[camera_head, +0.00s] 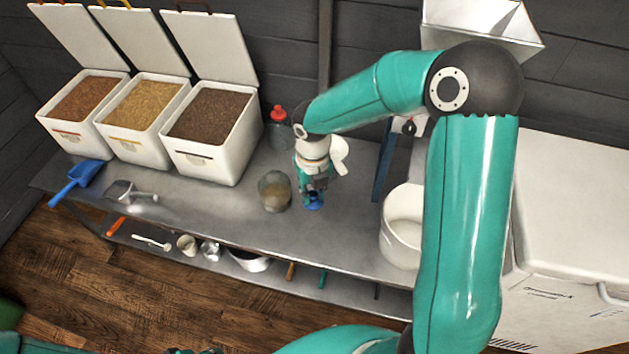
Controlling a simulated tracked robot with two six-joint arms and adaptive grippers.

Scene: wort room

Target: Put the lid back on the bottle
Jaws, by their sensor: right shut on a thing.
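My right gripper (315,187) points down over the metal bench, in front of the wall. It is shut on a small blue piece (314,202) that looks like the lid. The fingers partly hide it, and I cannot tell whether it touches the bench. Just left of the gripper stands a round, clear glass vessel (274,190) with tan contents and no visible lid. Behind it stands a dark bottle (279,132) with a red top, upright. I cannot tell for sure which of these is the task's bottle. My left gripper is not in view.
Three white bins (203,160) of grain with raised lids stand at the back left. A blue scoop (77,180) and a metal scoop (132,192) lie on the left. A white bucket (402,240) stands right. The bench front is clear; a lower shelf holds tools.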

